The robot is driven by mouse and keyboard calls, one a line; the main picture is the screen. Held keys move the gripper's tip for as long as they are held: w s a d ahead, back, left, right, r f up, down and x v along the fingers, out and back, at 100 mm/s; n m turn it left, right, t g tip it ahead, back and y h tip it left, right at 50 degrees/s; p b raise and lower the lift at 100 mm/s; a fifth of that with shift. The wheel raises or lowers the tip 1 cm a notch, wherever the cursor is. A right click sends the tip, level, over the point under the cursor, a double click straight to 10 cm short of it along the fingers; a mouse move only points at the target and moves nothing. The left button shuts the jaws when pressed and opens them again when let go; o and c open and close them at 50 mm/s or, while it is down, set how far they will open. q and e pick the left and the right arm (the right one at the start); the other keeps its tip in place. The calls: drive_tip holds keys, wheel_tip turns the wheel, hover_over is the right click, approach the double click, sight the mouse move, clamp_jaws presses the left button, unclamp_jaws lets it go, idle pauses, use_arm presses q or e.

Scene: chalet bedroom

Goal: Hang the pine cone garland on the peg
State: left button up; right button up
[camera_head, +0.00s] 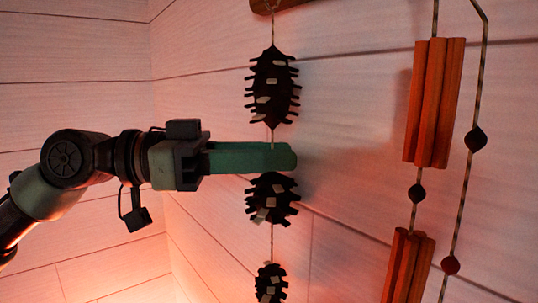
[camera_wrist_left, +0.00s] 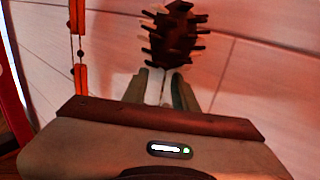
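The pine cone garland hangs in a vertical line before the wall in the head view, with a dark upper cone (camera_head: 272,85), a middle cone (camera_head: 270,198) and a lower cone (camera_head: 270,283) on a thin cord. My left gripper (camera_head: 285,157) comes in from the left, its green fingers across the cord between the upper and middle cones. The cord's top reaches a brown wooden piece (camera_head: 285,4), perhaps the peg, cut by the frame's top edge. My right gripper is out of view.
Another garland with orange-brown stick bundles (camera_head: 434,103) and dark beads (camera_head: 475,139) hangs to the right; it also shows at the left of the wrist view (camera_wrist_left: 77,18). The pale plank wall (camera_head: 345,160) is close behind. The space between the garlands is clear.

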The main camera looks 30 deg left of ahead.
use_arm(q)
drive_tip(key=shift+w+a, duration=0.1)
idle(0.4)
drive_tip(key=b+v, duration=0.5)
drive_tip(key=v, duration=0.2)
drive_tip(key=shift+s+a, duration=0.3)
